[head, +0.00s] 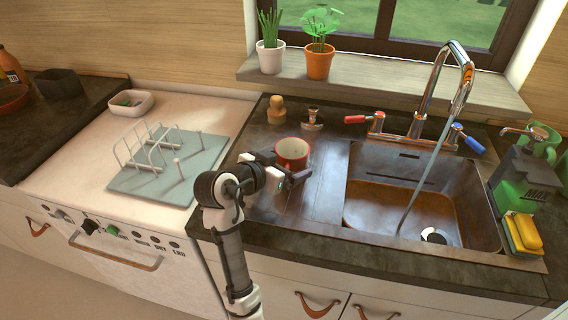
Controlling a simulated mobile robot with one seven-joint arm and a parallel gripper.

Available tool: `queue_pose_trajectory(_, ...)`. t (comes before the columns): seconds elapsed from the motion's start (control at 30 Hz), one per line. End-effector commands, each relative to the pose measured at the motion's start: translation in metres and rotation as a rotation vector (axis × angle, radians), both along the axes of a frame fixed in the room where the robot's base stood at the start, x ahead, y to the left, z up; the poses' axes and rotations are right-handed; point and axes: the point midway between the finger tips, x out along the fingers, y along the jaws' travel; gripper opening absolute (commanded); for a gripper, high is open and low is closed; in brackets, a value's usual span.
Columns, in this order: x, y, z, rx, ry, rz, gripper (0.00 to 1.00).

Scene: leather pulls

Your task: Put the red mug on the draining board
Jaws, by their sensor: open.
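The red mug (292,154) stands upright on the dark counter, left of the sink, with a pale inside. My gripper (287,179) is open just in front of the mug, at the near side. Whether its fingers touch the mug I cannot tell. The mug's lower part is partly hidden by the gripper. A pale blue-grey board with a white wire rack (190,181) lies on the white appliance top to the left; it looks like the draining board.
The sink (400,215) with a running tap (440,95) is to the right. A white dish (131,102) sits behind the board. Potted plants (319,62) stand on the sill.

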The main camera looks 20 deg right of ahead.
Motion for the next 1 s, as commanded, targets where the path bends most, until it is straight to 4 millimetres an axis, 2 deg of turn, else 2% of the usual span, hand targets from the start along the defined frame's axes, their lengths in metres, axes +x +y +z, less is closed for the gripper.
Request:
queue_pose_trajectory(0.17,0.000,0.001,0.005,-0.001,-0.001,0.001,0.95)
queue_pose_trajectory(0.37,-0.015,0.028,0.015,0.001,-0.006,0.005,0.95)
queue_pose_trajectory(0.7,-0.046,0.083,0.042,-0.001,-0.004,0.003,0.95)
queue_pose_trajectory(1.0,-0.055,0.097,0.049,0.000,0.000,0.001,0.95)
